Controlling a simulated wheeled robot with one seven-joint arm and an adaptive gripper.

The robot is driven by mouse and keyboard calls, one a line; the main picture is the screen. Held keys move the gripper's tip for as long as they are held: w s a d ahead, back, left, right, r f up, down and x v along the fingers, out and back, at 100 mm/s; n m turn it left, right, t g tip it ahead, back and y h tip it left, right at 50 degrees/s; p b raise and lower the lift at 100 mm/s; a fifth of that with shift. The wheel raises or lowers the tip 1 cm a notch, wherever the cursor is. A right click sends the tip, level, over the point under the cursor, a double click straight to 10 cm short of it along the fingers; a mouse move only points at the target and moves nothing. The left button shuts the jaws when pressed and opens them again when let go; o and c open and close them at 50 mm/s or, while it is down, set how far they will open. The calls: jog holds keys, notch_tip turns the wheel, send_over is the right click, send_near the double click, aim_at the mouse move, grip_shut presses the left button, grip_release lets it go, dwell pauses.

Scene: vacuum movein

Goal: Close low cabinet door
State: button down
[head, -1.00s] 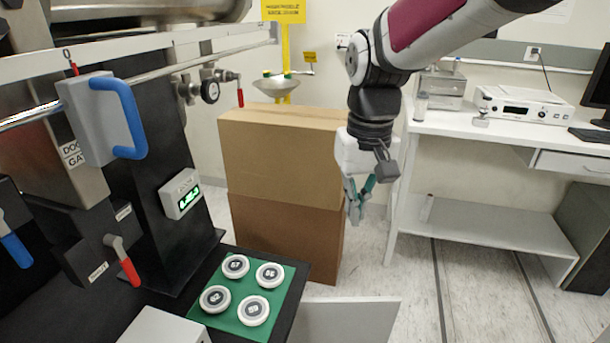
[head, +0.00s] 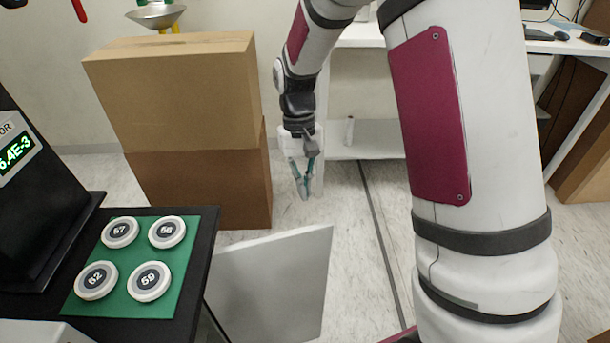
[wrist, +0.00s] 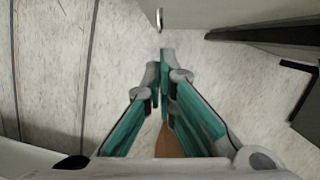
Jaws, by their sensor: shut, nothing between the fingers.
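The low cabinet door (head: 272,285) is a light grey panel at the lower middle of the head view. It stands swung open, out from under the black bench top (head: 196,272). My gripper (head: 304,194) points down above the floor, beyond the door and to the right of the cardboard boxes. In the wrist view my gripper (wrist: 165,62) has its fingertips together and empty. A grey panel (wrist: 270,14) at the top right of that view appears to be the door, with a small metal piece at its left end. The fingers are apart from it.
Two stacked cardboard boxes (head: 180,95) stand behind the bench. A green mat (head: 180,275) on the bench carries several numbered white pucks. A white table (head: 365,36) with a lower shelf stands at the back. Bare floor (head: 350,235) lies right of the door.

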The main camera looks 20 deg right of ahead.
jog(key=s+f, duration=0.4)
jog(key=s, duration=0.1)
jog(key=shift+a+f+b, duration=0.2)
jog(key=shift+f+b, duration=0.05)
jog(key=shift+b, duration=0.2)
jog(key=shift+s, duration=0.15)
